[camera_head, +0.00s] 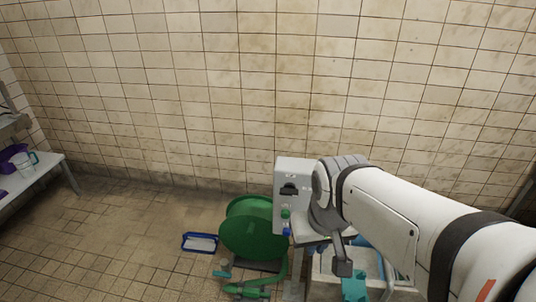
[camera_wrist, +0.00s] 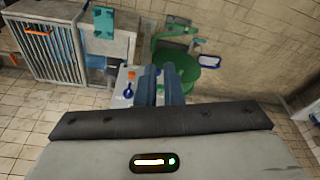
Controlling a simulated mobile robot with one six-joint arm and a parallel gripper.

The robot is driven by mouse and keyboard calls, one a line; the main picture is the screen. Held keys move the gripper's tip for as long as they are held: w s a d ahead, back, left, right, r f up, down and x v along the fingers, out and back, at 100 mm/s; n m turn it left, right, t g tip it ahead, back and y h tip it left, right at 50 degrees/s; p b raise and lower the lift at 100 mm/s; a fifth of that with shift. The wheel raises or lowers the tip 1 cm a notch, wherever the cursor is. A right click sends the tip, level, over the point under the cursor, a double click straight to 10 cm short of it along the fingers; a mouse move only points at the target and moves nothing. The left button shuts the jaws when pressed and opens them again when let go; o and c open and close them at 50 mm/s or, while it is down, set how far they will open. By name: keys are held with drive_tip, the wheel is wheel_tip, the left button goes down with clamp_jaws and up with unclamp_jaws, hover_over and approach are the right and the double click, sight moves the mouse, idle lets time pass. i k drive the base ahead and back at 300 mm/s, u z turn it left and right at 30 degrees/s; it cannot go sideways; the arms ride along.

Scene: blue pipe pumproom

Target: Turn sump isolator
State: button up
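The light grey isolator box (camera_head: 292,172) stands near the tiled wall in the head view. A black rotary handle (camera_head: 289,189) is on its front, with small green and blue parts below. I cannot make out the handle in the wrist view, nor whether the fingers touch the box.
A green hose reel (camera_head: 252,230) stands on the floor beside the box. A blue-rimmed tray (camera_head: 200,243) lies left of it. A white bench (camera_head: 36,175) with a jug is at the far left. A barred cabinet (camera_wrist: 48,52) shows in the wrist view. The left floor is mostly clear.

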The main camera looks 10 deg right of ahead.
sight(289, 189)
drive_tip(key=z, duration=2.1)
drive_tip(key=k, duration=1.6)
drive_tip(key=u, duration=1.85)
drive_tip(key=i, duration=1)
drive_tip(key=u, duration=0.1)
